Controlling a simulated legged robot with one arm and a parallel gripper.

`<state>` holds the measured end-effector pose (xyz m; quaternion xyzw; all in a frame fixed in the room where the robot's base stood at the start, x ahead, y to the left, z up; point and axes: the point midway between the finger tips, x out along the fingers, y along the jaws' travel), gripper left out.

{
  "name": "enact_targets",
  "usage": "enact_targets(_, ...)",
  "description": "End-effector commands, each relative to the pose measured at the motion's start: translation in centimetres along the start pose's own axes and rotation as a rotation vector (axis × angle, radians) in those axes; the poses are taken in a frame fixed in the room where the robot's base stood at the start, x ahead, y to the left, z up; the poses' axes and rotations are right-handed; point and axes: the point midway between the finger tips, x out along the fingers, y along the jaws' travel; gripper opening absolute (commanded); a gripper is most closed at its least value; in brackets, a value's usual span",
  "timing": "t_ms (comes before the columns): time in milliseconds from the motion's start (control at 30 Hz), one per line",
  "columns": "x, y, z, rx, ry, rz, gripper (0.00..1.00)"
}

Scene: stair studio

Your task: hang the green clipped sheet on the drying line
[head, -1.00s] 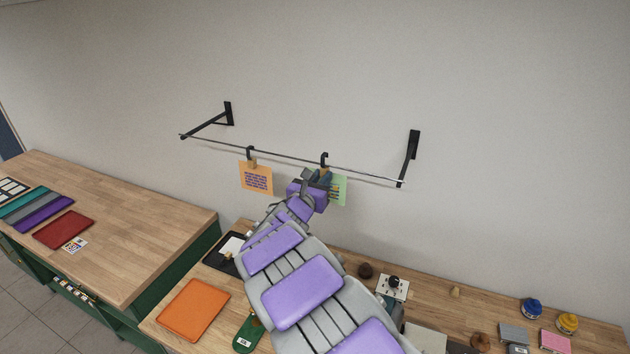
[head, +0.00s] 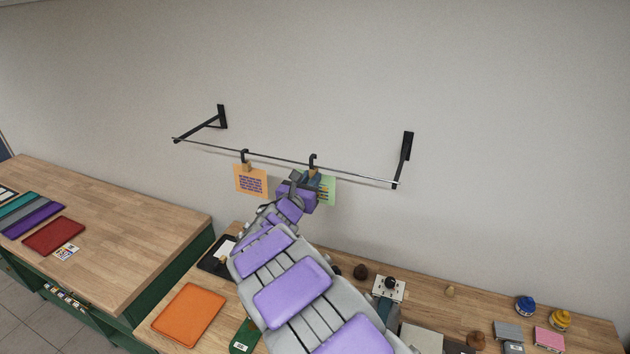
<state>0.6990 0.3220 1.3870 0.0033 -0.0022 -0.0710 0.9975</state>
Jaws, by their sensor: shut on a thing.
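The green sheet (head: 327,190) is upright just under the drying line (head: 280,160), right of the middle of the view. Its dark hook (head: 312,160) shows at the height of the line; I cannot tell whether it rests on the line or is just in front of it. My gripper (head: 311,179) is at the top of the sheet, shut on its clip, and my arm hides the sheet's left part. An orange sheet (head: 250,182) with dark print hangs from its own hook on the line, to the left.
Black wall brackets (head: 221,117) and (head: 406,150) hold the line's ends. Below is a wooden bench with an orange mat (head: 189,311), a white plate with a dark knob (head: 388,288), and blue (head: 525,305) and yellow (head: 560,318) jars. The line's right part is free.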

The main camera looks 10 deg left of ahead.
Motion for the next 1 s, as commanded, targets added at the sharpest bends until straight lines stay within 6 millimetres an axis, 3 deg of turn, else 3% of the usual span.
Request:
enact_targets(133, -0.1, 0.4, -0.1, 0.000, 0.001, 0.003, 0.00)
enact_targets(500, 0.1, -0.9, 0.4, 0.014, 0.003, 0.000, 0.00)
enact_targets(1000, -0.4, 1.8, -0.3, 0.001, 0.002, 0.004, 0.00)
